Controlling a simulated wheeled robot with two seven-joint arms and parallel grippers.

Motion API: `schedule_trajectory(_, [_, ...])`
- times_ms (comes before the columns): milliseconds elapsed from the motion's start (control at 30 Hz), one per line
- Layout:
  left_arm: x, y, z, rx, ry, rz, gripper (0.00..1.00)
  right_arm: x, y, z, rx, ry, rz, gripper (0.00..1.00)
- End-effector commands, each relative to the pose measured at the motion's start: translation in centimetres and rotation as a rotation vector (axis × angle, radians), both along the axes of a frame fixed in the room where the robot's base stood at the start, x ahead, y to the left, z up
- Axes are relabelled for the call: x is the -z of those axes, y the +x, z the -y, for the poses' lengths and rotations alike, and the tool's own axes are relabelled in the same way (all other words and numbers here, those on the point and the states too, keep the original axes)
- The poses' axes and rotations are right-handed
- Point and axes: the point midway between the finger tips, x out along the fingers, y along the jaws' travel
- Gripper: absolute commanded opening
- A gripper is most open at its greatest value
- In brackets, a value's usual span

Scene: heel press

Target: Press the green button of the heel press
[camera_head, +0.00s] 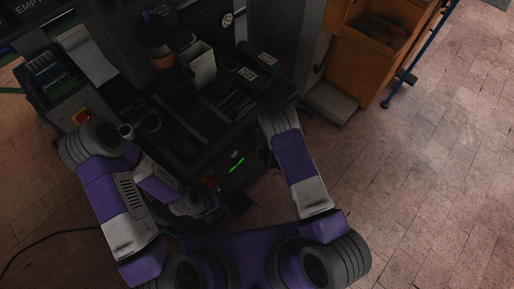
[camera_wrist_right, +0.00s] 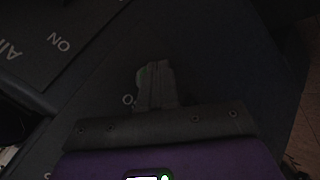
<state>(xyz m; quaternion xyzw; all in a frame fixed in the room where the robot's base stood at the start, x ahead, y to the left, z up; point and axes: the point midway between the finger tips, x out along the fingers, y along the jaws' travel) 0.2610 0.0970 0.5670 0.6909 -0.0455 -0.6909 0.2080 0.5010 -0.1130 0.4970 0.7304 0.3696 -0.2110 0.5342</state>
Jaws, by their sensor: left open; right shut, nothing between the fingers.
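The heel press (camera_head: 205,110) is a dark machine in the middle of the head view. Its front shows a glowing green strip (camera_head: 236,164) and a small red spot (camera_head: 210,180); I cannot tell whether the strip is the green button. My right gripper (camera_wrist_right: 157,85) is shut and empty in the right wrist view, over a dark surface with white "ON" lettering. In the head view the right arm reaches the press's right front corner, and its fingers are not clear. My left gripper (camera_head: 212,207) is open, low in front of the press, dark and partly hidden.
The tiled floor (camera_head: 430,170) on the right is clear. A dark cable lies at lower left.

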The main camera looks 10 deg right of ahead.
Motion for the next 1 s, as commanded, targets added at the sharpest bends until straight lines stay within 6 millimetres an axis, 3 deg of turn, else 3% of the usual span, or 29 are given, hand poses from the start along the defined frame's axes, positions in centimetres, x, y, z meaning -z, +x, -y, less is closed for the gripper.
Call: schedule_trajectory(1000, [0.45,0.0,0.0,0.0,0.0,0.0,0.43,-0.08,0.87,-0.73,-0.002,0.002,0.003,0.0])
